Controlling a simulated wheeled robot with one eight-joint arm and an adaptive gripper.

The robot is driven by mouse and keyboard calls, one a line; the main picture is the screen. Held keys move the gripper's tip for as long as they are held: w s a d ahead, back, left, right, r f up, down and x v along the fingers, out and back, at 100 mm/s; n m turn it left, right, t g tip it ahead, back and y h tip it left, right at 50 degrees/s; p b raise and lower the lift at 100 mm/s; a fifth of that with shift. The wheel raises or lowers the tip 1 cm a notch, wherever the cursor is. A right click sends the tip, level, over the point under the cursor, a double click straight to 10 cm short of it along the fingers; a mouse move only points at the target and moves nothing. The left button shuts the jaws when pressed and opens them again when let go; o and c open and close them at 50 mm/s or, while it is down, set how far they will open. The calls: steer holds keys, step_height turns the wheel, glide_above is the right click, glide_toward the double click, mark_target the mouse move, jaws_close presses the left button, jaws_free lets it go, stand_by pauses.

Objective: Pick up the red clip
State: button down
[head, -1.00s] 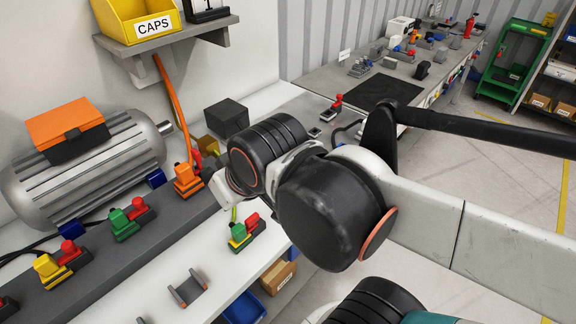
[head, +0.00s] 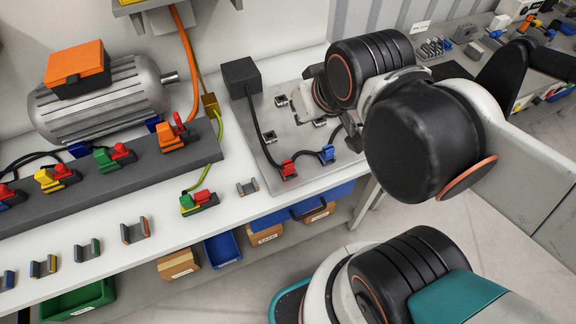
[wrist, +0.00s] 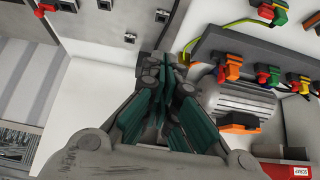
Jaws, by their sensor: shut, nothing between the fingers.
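A small red clip (head: 288,170) sits near the front edge of a grey metal plate (head: 262,172) on the bench, at the end of a black cable. A blue clip (head: 327,154) sits to its right. My gripper (wrist: 160,65) is shut and empty, above the bench and apart from that red piece. In the head view my arm hides most of my gripper.
A dark rail (head: 190,153) with several coloured plugs and a motor (head: 100,100) stand left. Several U-shaped brackets, one orange-edged (head: 135,230), line the front bench. A black box (head: 241,76) stands behind the plate. Bins (head: 222,249) lie below.

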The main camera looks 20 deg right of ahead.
steer(key=c, duration=2.3)
jaws_free()
steer(key=shift+a, duration=0.1)
steer(key=o, duration=0.5)
steer(key=shift+f, duration=0.15)
steer(key=o, duration=0.6)
step_height(320, 180, down, 9)
steer(key=b, duration=0.9)
steer(key=shift+f, duration=0.1)
steer(key=shift+c, duration=0.2)
steer(key=w+a+r+y, duration=0.2)
steer(key=w+a+r, duration=0.2)
steer(key=a, duration=0.2)
steer(key=m+g+y+p, duration=0.3)
steer(key=m+g, duration=0.4)
steer(key=m, duration=1.1)
glide_toward(289, 162)
steer(key=shift+h, duration=0.3)
steer(key=b+x, duration=0.1)
steer(key=x, duration=0.2)
steer(key=b+x, duration=0.1)
steer(key=x, duration=0.1)
steer(key=shift+s+a+f+b, duration=0.15)
steer(key=shift+s+a+b, duration=0.15)
steer(key=shift+a+b, duration=0.05)
steer(key=shift+b+x, duration=1.15)
steer(key=shift+x, duration=1.5)
